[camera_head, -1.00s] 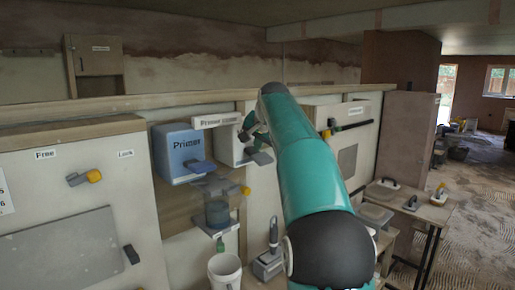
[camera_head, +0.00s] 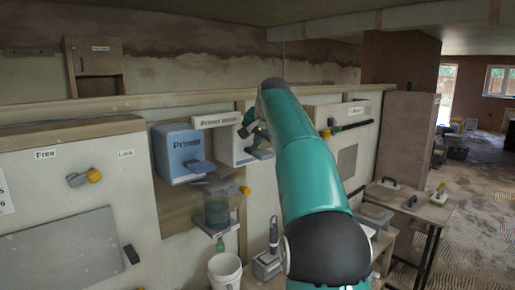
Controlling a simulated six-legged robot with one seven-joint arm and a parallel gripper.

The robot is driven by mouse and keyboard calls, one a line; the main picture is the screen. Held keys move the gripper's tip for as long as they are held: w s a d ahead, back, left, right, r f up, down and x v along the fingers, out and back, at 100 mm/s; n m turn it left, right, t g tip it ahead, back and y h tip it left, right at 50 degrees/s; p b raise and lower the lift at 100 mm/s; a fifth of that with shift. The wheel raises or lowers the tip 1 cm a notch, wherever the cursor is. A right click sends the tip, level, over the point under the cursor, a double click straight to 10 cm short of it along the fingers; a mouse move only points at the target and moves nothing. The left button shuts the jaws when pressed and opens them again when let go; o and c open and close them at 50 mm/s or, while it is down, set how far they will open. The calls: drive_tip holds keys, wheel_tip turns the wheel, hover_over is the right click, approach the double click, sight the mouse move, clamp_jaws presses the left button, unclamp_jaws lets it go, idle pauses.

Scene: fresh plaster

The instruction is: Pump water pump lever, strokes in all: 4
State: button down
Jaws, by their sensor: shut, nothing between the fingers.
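A white dispenser box (camera_head: 226,147) is on the wall panel, with a grey paddle-like lever (camera_head: 262,154) at its lower front. I see no water pump label, and my arm hides part of the box. My gripper (camera_head: 252,138) is small and partly hidden by my teal arm. It is shut and empty, in front of the white box and just above the lever; I cannot tell if they touch. To the left, a blue box marked Primer (camera_head: 177,154) has its own blue-grey paddle (camera_head: 199,166).
A bluish clear container (camera_head: 217,214) sits on a small shelf under the boxes, near a yellow-knobbed tap (camera_head: 245,190). A white bucket (camera_head: 225,271) stands below. A panel with Free and Lock labels (camera_head: 85,155) is at left. A side table (camera_head: 432,212) stands right.

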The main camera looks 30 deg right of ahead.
drive_tip(key=shift+r, duration=1.05)
idle(2.5)
